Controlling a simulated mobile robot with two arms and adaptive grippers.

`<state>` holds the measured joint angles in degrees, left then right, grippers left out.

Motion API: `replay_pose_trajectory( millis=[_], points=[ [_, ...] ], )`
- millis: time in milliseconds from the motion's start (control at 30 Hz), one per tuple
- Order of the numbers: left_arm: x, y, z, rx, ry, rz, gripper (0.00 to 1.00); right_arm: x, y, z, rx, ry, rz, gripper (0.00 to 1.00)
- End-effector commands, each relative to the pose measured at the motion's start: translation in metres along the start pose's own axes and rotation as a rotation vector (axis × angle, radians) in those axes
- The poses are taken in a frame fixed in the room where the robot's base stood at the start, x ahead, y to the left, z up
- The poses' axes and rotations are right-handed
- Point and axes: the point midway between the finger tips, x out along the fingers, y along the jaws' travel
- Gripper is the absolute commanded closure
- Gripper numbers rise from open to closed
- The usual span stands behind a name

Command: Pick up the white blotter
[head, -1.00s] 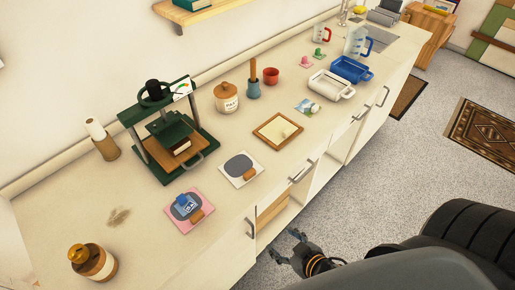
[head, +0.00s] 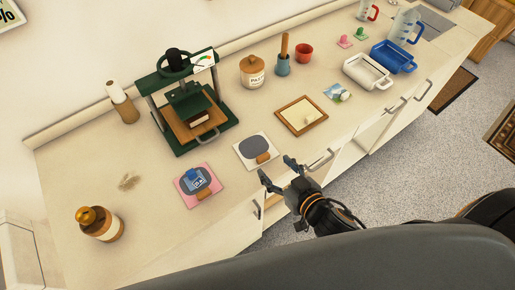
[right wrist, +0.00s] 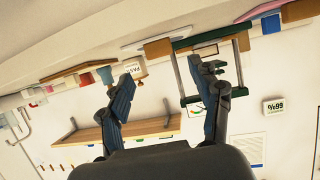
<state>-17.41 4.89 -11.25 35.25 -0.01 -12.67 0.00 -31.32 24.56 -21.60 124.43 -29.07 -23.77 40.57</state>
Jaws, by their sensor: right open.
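The white blotter appears to be the white square pad (head: 244,140) with a dark grey oval and a brown wooden grip, lying flat near the front edge of the counter. My right gripper (head: 277,168) is open and empty, with its fingers just in front of the pad, by the counter's front edge. I cannot tell its exact height. The right wrist view shows both fingers (right wrist: 163,68) spread apart with nothing between them. A similar pink pad (head: 185,199) with a blue item on it lies to the left. My left gripper is not in view.
The green press (head: 183,147) stands behind the pads. A wooden frame (head: 280,115) lies to the right, with a white tray (head: 352,73) and a blue tray (head: 407,64) beyond. A brown jar (head: 108,231) stands at the left. Bare counter lies between the pads and the press.

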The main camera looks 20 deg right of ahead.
Motion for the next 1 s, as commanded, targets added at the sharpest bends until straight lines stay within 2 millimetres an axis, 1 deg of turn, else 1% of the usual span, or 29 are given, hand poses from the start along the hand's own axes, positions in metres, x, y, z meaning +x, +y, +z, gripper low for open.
replay_pose_trajectory(
  millis=[167,367,400,500,600,767,800,867,900,967,1000],
  points=[
    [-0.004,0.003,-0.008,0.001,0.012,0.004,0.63,0.010,0.000,0.000,0.000,-0.001,0.000,0.36],
    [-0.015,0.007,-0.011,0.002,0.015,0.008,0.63,0.038,0.000,0.000,-0.001,0.001,0.000,0.36],
    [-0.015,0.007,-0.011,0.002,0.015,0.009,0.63,0.044,0.000,0.001,-0.001,0.001,0.000,0.36],
    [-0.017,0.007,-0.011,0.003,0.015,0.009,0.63,0.054,0.000,0.002,0.001,0.001,0.000,0.36],
    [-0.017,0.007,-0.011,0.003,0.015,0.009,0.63,0.058,0.000,0.003,0.001,-0.001,-0.001,0.36],
    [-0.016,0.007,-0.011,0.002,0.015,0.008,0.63,0.058,0.000,0.003,0.001,-0.001,-0.001,0.36],
    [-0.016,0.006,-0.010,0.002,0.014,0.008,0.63,0.058,0.000,0.003,0.001,-0.001,-0.001,0.38],
    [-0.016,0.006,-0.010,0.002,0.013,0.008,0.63,0.058,0.000,0.003,0.001,-0.001,-0.001,0.50],
    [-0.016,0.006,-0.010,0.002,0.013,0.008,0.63,0.058,0.000,0.003,0.001,-0.001,-0.001,0.58],
    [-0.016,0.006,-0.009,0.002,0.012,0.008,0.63,0.057,0.000,0.003,0.001,-0.001,-0.001,0.71],
    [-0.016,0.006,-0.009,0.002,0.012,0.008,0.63,0.057,0.000,0.003,0.001,-0.001,-0.001,0.79]
  ],
)
